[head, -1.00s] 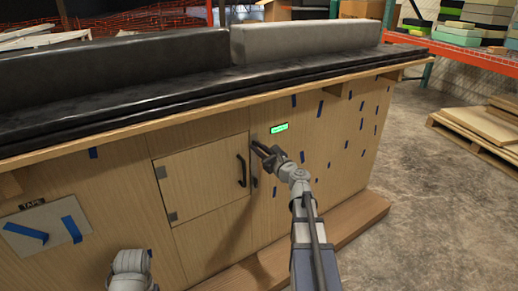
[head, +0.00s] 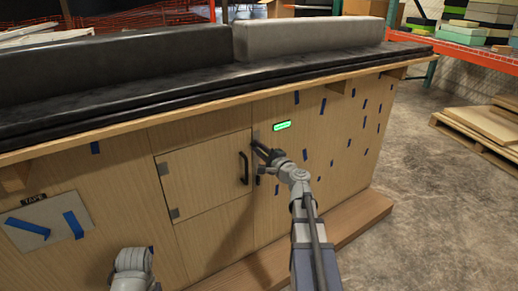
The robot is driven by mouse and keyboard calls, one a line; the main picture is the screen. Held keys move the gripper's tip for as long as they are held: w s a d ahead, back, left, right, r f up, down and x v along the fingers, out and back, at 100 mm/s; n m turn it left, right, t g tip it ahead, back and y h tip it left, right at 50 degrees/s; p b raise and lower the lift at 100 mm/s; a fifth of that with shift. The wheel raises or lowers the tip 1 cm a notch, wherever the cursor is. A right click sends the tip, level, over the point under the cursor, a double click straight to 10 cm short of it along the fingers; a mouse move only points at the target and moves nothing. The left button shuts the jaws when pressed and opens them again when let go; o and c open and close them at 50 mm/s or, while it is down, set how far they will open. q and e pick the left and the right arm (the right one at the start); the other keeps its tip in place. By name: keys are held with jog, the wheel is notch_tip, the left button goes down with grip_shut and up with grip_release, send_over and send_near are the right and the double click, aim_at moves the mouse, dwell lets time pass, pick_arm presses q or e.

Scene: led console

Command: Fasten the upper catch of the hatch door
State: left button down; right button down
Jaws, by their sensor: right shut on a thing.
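The hatch door (head: 205,182) is a square wooden panel set in the front of the wooden console, and it looks closed. It has a black bar handle (head: 243,168) near its right edge and grey hinges on its left edge. My right gripper (head: 262,150) is at the upper right edge of the door, just right of the handle, shut on a small part there at the upper catch. The catch is mostly hidden by the fingers, so its exact position cannot be told. My left gripper is out of view.
A lit green display (head: 282,126) sits just above and right of my right gripper. The dark console top (head: 130,108) overhangs the front. A wooden step (head: 345,222) runs along the floor. Blue tape strips dot the panel. Concrete floor lies open at the right.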

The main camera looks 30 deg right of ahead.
jog(key=shift+f+n, duration=0.15)
jog(key=shift+n, duration=0.9)
jog(key=shift+f+n, duration=0.15)
jog(key=shift+n, duration=0.9)
jog(key=shift+a, duration=0.1)
jog(key=c, duration=0.9)
grip_release()
jog(key=shift+o, duration=0.2)
jog(key=shift+s, duration=0.15)
jog(key=s, duration=0.7)
jog(key=shift+s+d, duration=0.3)
